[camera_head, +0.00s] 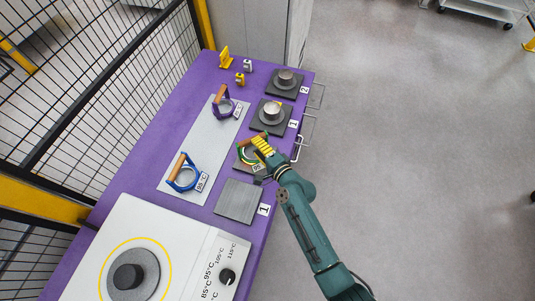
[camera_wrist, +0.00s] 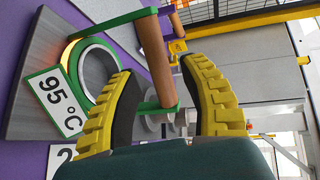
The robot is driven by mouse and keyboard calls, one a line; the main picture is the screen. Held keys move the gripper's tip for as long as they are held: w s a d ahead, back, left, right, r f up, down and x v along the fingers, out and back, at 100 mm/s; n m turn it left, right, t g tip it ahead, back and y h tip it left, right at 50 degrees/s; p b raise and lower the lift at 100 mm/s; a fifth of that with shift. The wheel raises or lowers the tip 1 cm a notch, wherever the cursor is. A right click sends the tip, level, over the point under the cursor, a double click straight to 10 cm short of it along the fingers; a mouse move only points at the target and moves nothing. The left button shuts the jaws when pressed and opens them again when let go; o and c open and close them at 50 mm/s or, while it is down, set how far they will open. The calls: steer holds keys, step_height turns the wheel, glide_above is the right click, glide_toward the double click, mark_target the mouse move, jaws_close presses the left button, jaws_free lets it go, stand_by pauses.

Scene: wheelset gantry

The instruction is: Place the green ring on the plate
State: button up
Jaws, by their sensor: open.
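The green ring (camera_wrist: 98,72) stands on a square grey plate (camera_wrist: 38,82) and carries a 95 °C tag and a wooden handle on green arms. In the head view the green ring (camera_head: 243,155) is partly hidden by my gripper (camera_head: 263,146). In the wrist view my gripper (camera_wrist: 158,75) is open, its yellow fingers on either side of the wooden handle. I cannot tell whether they touch it. A second square grey plate (camera_head: 238,201), beside a tag marked 1, is bare and lies nearer the front of the purple table.
A blue ring (camera_head: 184,178) and a purple ring (camera_head: 222,106) stand on a long light panel (camera_head: 197,148). Metal parts on dark plates (camera_head: 268,122) stand farther back. A white heater with a dial (camera_head: 227,277) is at the front. Fencing borders the left side.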

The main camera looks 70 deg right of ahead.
steer(key=v, duration=0.8)
steer(key=shift+s, duration=0.1)
steer(key=w+a+r+n+t+y, duration=0.2)
steer(key=w+a+r+n, duration=0.3)
steer(key=r, duration=0.5)
steer(key=w+a+r+n+t+y, duration=0.2)
steer(key=w+a+r+n, duration=0.2)
steer(key=w+r+n, duration=0.4)
steer(key=w+a+r+n+t+y, duration=0.2)
steer(key=w+a+r+n, duration=0.3)
steer(key=r, duration=0.6)
steer(key=s+a+r+n+t+y, duration=0.1)
steer(key=a+r+n+t, duration=0.1)
steer(key=a+r, duration=0.5)
steer(key=s+a+r+n+t+y, duration=0.2)
steer(key=a+r+n, duration=0.3)
steer(key=r, duration=0.9)
steer(key=a, duration=0.3)
steer(key=shift+a+n, duration=0.25)
steer(key=shift+n, duration=0.05)
steer(key=shift+s, duration=0.15)
